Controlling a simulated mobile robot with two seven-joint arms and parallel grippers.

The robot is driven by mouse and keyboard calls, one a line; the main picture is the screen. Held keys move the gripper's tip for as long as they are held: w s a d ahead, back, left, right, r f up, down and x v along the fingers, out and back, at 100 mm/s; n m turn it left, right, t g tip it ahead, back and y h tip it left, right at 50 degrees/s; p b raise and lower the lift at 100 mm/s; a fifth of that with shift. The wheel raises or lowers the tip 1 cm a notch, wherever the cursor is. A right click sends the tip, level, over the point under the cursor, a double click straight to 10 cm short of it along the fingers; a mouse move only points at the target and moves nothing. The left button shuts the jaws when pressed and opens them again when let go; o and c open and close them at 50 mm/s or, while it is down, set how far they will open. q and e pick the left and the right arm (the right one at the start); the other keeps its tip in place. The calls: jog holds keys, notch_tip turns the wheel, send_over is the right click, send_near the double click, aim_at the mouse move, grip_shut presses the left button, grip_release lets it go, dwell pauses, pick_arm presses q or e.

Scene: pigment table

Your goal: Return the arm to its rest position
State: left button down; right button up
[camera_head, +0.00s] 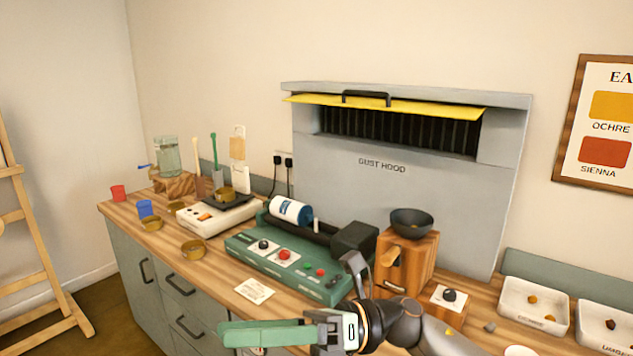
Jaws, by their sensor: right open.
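My right gripper (224,333) shows at the bottom centre, with its green fingers pointing left. It is open, and I see nothing held between the fingers. My right arm (405,325) comes in from the lower right and reaches across the front of the worktop. The gripper is in front of the green machine (300,285), over the front edge of the counter in the picture. I cannot tell its height above the counter. My left gripper does not show.
A wooden grinder with a dark bowl (411,222) stands behind my arm, near a knob box (449,298). White trays (532,325) with small lumps lie at right. A scale (218,217), brass dishes (193,249) and cups stand at left. The grey hood (420,180) backs the counter.

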jog(key=w+d+f+m+t+h, duration=0.45)
jog(key=f+m+t, duration=0.6)
jog(key=m, duration=0.65)
jog(key=w+d+f+m+t+h, duration=0.35)
jog(key=d+f+m+t, duration=0.35)
jog(key=m+t, duration=0.8)
jog(key=s+d+f+m+g+h, duration=0.3)
jog(key=s+d+f+m, duration=0.1)
jog(key=f, duration=0.5)
jog(key=s+d+f+m+g+h, duration=0.3)
jog(key=s+f+m, duration=0.3)
jog(key=s+f, duration=0.2)
jog(key=s+d+f+m+g+h, duration=0.3)
jog(key=s+d+f+m, duration=0.3)
jog(key=f, duration=0.5)
jog(key=shift+s+g, duration=0.15)
jog(key=shift+g, duration=0.3)
